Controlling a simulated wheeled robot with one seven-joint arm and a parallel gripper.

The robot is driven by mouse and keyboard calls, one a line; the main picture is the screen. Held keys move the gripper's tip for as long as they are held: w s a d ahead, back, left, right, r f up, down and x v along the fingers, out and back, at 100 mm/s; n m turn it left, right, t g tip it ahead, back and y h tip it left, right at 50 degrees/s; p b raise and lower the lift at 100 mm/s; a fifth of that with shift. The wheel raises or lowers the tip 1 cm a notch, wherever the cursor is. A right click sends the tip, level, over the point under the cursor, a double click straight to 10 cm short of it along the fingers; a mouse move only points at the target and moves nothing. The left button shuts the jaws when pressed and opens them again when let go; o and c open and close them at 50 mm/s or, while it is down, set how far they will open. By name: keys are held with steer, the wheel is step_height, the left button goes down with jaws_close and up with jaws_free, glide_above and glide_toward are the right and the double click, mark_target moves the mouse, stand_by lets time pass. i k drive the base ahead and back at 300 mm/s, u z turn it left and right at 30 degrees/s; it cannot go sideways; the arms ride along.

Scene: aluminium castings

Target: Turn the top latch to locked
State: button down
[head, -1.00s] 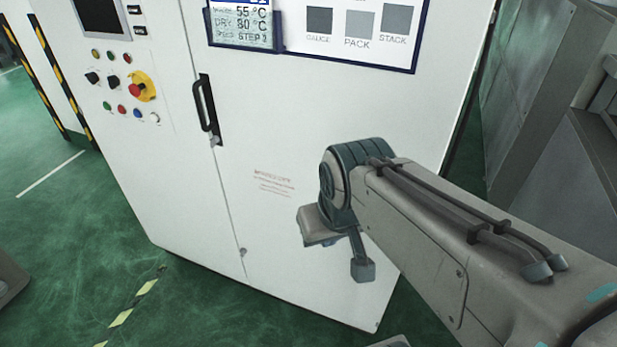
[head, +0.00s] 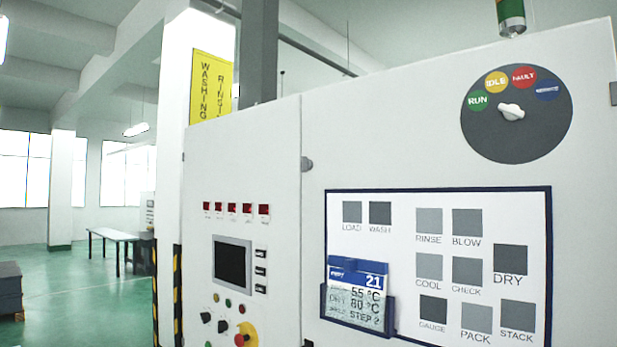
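A small grey latch (head: 307,163) sits high on the seam between the two white cabinet doors. It looks like a rounded grey piece with its bulk on the right of the seam. It is too small to tell whether it is turned to locked. The right door (head: 400,150) and the left panel door (head: 240,165) look flush at the seam. My gripper and arm are not in view, so nothing shows of what the gripper holds.
A dark round status dial (head: 545,135) with a white pointer (head: 511,112) is at the upper right. Below it are a blue-framed board (head: 440,191) and a card holder (head: 345,326). A screen (head: 232,263) and buttons are on the left door. A table (head: 112,235) stands far left.

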mark_target(307, 165)
steer(key=u, duration=0.55)
steer(key=k, duration=0.65)
steer(key=u, duration=0.9)
steer(key=i, duration=0.85)
steer(key=z, duration=0.7)
steer(key=i, duration=0.85)
steer(key=z, duration=0.85)
